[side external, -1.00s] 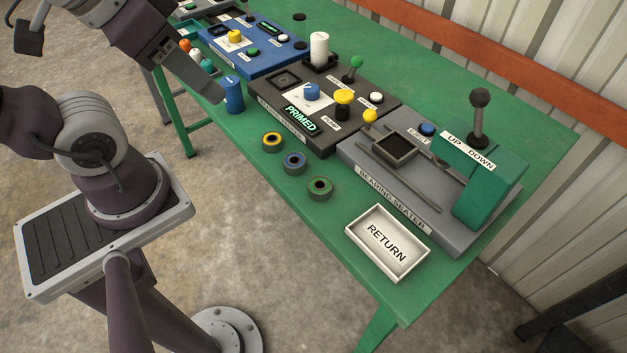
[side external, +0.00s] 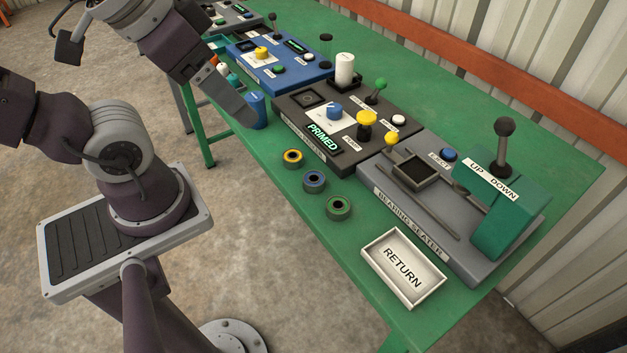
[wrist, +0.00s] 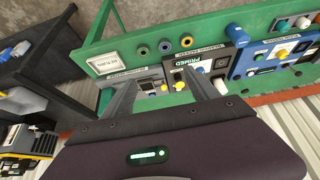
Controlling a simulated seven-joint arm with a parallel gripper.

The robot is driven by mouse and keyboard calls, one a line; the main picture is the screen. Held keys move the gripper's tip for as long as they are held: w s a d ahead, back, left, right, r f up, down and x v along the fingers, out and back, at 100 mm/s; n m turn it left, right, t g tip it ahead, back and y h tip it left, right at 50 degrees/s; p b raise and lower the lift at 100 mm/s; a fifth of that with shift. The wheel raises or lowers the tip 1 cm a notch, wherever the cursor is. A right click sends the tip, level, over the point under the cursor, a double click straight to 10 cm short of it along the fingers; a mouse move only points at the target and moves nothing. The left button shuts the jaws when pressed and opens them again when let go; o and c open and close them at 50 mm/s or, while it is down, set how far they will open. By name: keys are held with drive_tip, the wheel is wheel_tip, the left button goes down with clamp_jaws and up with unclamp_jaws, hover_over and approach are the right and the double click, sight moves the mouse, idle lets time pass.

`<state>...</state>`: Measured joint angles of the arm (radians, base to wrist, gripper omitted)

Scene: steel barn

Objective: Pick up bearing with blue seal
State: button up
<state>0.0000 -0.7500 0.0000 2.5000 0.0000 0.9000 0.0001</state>
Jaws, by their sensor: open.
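The bearing with the blue seal (side external: 314,181) lies flat on the green table, between a bearing with a yellow seal (side external: 292,158) and a bearing with a green seal (side external: 338,207). In the wrist view the blue-sealed bearing (wrist: 164,47) is the middle one of the row. My gripper (side external: 240,105) is above the table near a blue cylinder, up and left of the bearings in the side view. In the wrist view its two fingers (wrist: 160,92) stand wide apart with nothing between them. It touches no bearing.
A white RETURN tray (side external: 404,267) sits at the table's front corner. The bearing seater (side external: 428,215), with a lever, and a black PRIMED panel (side external: 290,117) stand behind the bearings. A blue cylinder (side external: 256,112) stands left of them. The table (side external: 335,245) is clear in front.

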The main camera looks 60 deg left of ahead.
drive_tip(key=m+y, duration=1.2)
drive_tip(key=m, duration=1)
approach(314, 181)
drive_tip(key=shift+w+a+f+g, duration=0.3)
drive_tip(key=shift+w+a, duration=0.45)
drive_tip(key=shift+w, duration=0.05)
drive_tip(key=shift+a+f+m+y, duration=0.1)
drive_tip(key=shift+f+m+y, duration=0.1)
drive_tip(key=shift+m+y, duration=0.1)
drive_tip(key=x, duration=0.7)
drive_tip(key=shift+s, duration=0.1)
clamp_jaws()
